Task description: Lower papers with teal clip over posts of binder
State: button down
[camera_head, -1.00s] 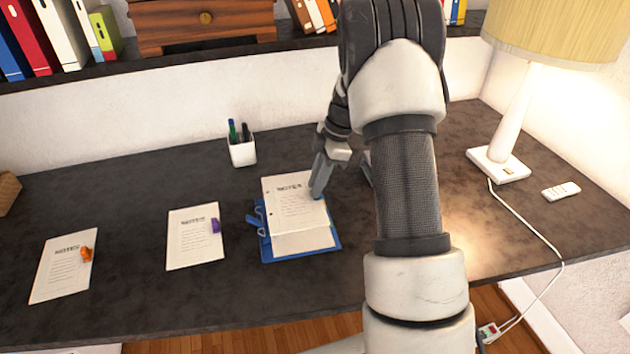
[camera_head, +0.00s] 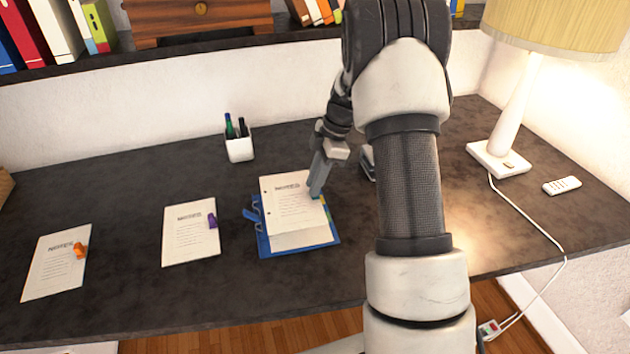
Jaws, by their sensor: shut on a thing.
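A blue binder (camera_head: 331,240) lies open on the dark desk. Its blue ring mechanism with posts (camera_head: 251,214) shows at its left edge. White papers (camera_head: 287,213) with holes along the left edge are over the binder, overlapping white sheets (camera_head: 300,239) inside it. I cannot tell whether the papers touch those sheets or whether any post is in a hole. A teal-blue clip (camera_head: 320,183) sits at the papers' upper right edge. My gripper (camera_head: 316,191) is shut on the papers at the clip, coming from above right; its fingers partly hide the clip.
Notes with a purple clip (camera_head: 188,240) and notes with an orange clip (camera_head: 55,268) lie to the left. A white pen cup (camera_head: 240,149) stands behind. A dark object (camera_head: 368,163) is partly behind my arm. A lamp (camera_head: 500,158) and remote (camera_head: 562,186) are at right.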

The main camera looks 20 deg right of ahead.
aim_at(315, 200)
jog(key=shift+f+b, duration=2.7)
jog(key=shift+f, duration=0.55)
jog(key=shift+f, duration=0.1)
jog(key=c, duration=1.5)
grip_release()
jog(key=p+v, duration=0.2)
jog(key=v, duration=1.5)
jog(key=shift+r, duration=0.2)
